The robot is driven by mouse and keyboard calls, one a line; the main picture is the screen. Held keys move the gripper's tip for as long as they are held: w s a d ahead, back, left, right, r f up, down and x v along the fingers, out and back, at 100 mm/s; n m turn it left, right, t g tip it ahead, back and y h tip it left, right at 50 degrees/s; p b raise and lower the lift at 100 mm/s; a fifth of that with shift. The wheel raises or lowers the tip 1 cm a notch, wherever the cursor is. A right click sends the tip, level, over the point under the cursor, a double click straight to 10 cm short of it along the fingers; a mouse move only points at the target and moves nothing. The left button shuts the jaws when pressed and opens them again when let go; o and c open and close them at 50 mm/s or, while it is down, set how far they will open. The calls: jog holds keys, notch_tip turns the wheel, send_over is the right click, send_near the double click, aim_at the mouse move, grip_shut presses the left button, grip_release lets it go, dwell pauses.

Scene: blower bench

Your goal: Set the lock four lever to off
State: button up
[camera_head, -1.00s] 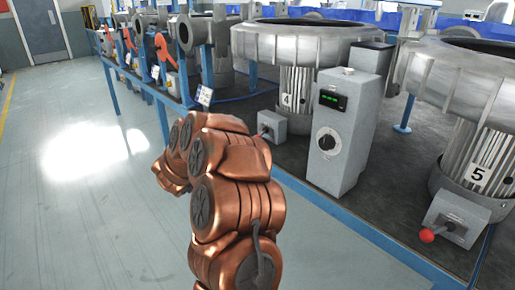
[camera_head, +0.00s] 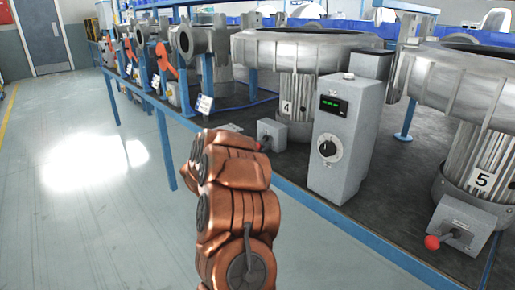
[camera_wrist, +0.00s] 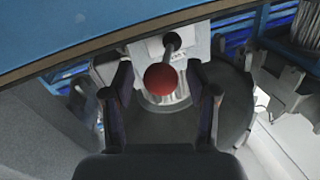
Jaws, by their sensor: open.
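The lock four lever is on a small grey box (camera_head: 273,132) at the foot of the blower labelled 4 (camera_head: 286,106) in the head view. Its red knob (camera_head: 262,145) barely shows there, beside my copper arm. In the wrist view the red ball knob (camera_wrist: 161,79) sits on a dark stem in front of the pale lever box (camera_wrist: 150,48). My gripper (camera_wrist: 159,76) is open, with one dark finger on each side of the knob. I see gaps between the fingers and the knob, but cannot tell its depth. My gripper is hidden behind my arm in the head view.
A grey control box (camera_head: 345,140) with a dial and green display stands right of lever four. Farther right is blower 5 with its own red-knobbed lever (camera_head: 432,242). A blue bench rail (camera_head: 335,215) runs along the front. The floor (camera_head: 80,220) at left is clear.

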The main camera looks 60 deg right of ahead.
grip_shut()
dwell(0.6)
